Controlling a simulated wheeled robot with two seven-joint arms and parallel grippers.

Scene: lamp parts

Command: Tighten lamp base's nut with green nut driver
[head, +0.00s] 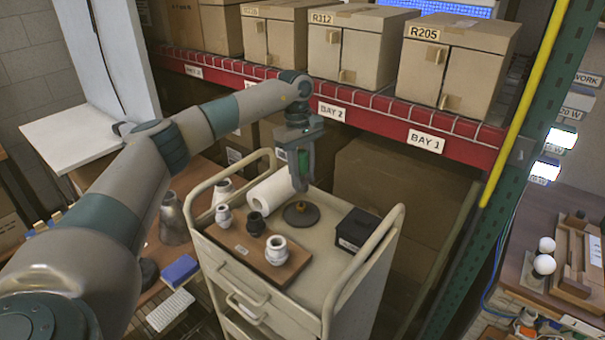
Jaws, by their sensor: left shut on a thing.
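The lamp base (301,214), a dark round disc with a small brass-coloured nut (301,206) at its centre, sits on top of the beige cart. My left gripper (300,180) points down above the lamp base. It is shut on the green nut driver (304,163), whose green handle shows between the fingers. The driver's lower end is over the nut; I cannot tell whether it touches it. My right gripper is not in view.
On the cart (345,262) are a wooden board (264,272) with several white and dark sockets, a white paper roll (268,194) and a black box (356,229). A red shelf beam (372,102) with cardboard boxes runs behind. A green rack post (484,180) stands right.

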